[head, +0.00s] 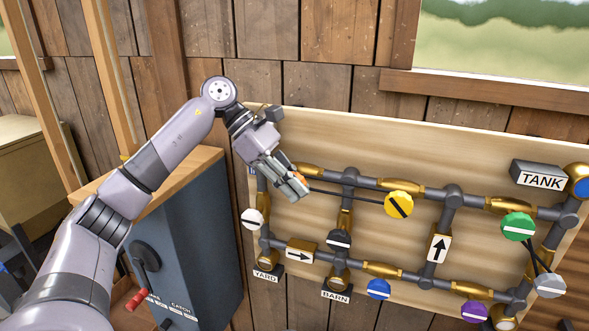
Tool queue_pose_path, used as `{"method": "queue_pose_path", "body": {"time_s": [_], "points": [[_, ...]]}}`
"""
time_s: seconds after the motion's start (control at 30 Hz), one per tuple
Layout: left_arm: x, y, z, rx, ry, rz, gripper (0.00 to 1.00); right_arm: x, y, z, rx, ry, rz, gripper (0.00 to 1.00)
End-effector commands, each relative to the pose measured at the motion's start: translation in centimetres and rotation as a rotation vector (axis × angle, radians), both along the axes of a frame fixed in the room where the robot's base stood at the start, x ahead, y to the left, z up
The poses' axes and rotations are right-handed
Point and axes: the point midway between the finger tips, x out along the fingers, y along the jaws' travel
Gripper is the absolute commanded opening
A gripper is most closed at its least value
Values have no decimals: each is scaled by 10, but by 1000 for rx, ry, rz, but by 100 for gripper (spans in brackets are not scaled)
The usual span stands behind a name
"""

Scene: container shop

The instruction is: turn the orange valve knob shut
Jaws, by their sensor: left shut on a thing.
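The orange valve knob (301,179) is on the upper pipe of the board, left of the yellow knob. Only a small orange patch of it shows between my fingers, so the direction of its mark is hidden. My left gripper (294,187) reaches in from the left and is shut on the orange knob. My right gripper is not in view.
The wooden board (395,149) carries grey pipes and brass fittings. Nearby are a yellow knob (399,205), white knob (252,218), black knob (339,240) and blue knob (378,289). A thin dark rod (345,194) runs from my gripper area to the yellow knob. A blue-grey cabinet (190,235) stands below my left arm.

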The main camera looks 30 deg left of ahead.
Motion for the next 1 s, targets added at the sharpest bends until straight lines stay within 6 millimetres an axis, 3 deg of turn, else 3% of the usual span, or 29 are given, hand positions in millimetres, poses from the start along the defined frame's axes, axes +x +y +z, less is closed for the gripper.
{"method": "queue_pose_path", "body": {"time_s": [0.03,0.23,0.6,1.0], "points": [[1,-1,7,42,4,-1,0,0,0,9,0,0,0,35],[1,-2,5,225,46,-1,0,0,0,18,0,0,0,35],[1,-2,1,541,121,1,0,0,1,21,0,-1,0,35],[1,-2,-2,731,171,2,0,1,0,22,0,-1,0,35]]}}
